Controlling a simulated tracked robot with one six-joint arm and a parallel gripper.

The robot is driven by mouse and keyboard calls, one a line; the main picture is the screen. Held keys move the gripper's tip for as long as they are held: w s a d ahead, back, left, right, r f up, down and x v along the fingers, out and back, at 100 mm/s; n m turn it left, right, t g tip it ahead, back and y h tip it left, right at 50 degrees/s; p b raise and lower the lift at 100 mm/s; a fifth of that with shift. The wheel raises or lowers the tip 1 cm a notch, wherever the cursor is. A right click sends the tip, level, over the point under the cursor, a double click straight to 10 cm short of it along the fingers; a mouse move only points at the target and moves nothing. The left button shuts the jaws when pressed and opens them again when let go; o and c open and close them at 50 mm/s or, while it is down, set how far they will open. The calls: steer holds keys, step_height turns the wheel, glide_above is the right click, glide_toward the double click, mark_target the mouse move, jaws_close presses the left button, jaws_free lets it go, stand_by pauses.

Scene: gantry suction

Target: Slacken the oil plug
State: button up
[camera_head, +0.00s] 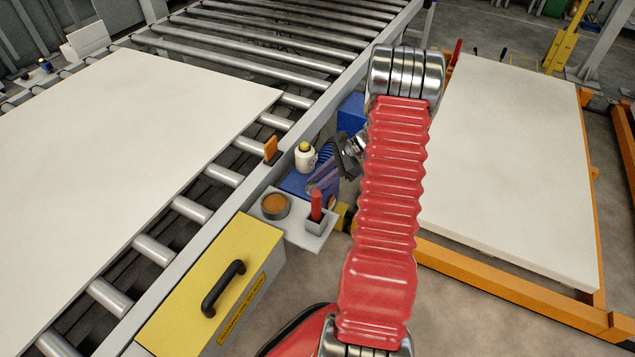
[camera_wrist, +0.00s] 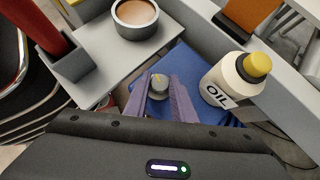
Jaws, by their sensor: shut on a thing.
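The oil plug (camera_wrist: 158,84) is a small grey round cap with a yellowish mark on top, on the blue housing (camera_wrist: 200,62). In the wrist view my gripper (camera_wrist: 159,88) is shut on the plug, with one purple-grey finger on each side of it. In the head view my gripper (camera_head: 322,180) is beside the blue unit, partly behind my red arm, and the plug cannot be made out there. A white oil bottle with a yellow cap (camera_wrist: 236,80) stands just right of the fingers; it also shows in the head view (camera_head: 305,158).
A grey shelf (camera_wrist: 98,66) holds a round cup with brown contents (camera_wrist: 135,16) and a red-handled item in a holder (camera_wrist: 40,30). A yellow cover with a black handle (camera_head: 215,285), a roller conveyor (camera_head: 205,178) and a white board on an orange frame (camera_head: 515,170) surround the spot.

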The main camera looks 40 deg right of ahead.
steer(key=o, duration=1.1)
steer(key=shift+c, duration=0.2)
steer(key=v, duration=1.3)
steer(key=shift+d+r, duration=0.25)
steer(key=shift+s, duration=0.1)
